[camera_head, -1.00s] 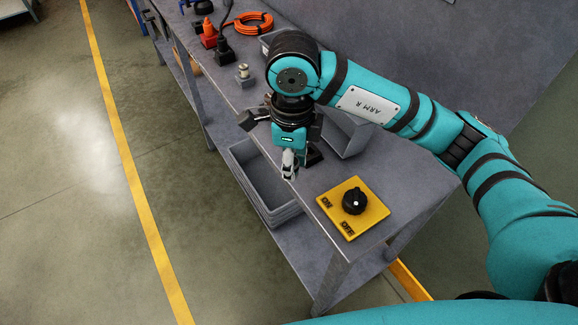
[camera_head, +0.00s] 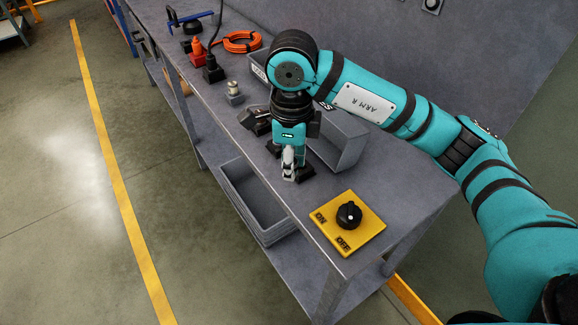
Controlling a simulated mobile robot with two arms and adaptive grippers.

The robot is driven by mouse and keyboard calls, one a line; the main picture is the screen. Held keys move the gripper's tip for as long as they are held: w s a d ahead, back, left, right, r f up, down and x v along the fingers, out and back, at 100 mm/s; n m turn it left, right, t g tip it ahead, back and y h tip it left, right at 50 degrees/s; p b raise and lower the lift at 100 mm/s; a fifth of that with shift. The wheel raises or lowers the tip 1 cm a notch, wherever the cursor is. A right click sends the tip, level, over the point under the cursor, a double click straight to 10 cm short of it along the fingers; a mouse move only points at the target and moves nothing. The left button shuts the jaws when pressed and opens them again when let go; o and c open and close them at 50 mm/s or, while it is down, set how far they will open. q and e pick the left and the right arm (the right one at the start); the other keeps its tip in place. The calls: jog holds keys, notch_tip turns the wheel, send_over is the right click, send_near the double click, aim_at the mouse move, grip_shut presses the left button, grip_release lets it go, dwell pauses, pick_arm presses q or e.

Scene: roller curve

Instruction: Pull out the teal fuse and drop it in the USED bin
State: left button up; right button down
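My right gripper (camera_head: 289,169) points down over the grey bench, in front of a small black holder (camera_head: 306,173). Its fingertips look close together at the holder, but I cannot tell whether anything is between them. No teal fuse can be made out; the gripper covers most of the holder. Another grey bin (camera_head: 258,72) with a pale label, too small to read, is farther back, partly behind my arm. My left gripper is not in view.
A yellow ON/OFF plate with a black knob (camera_head: 349,215) is at the near bench end. A pale cylinder in a grey holder (camera_head: 235,93) stands farther back. Grey crates (camera_head: 252,200) sit on the lower shelf.

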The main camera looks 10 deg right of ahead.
jog(key=shift+w+d+b, duration=0.45)
jog(key=shift+w+d, duration=0.3)
jog(key=shift+w, duration=0.25)
jog(key=shift+w+d+b, duration=0.4)
jog(key=shift+w+d, duration=0.3)
jog(key=shift+w, duration=0.3)
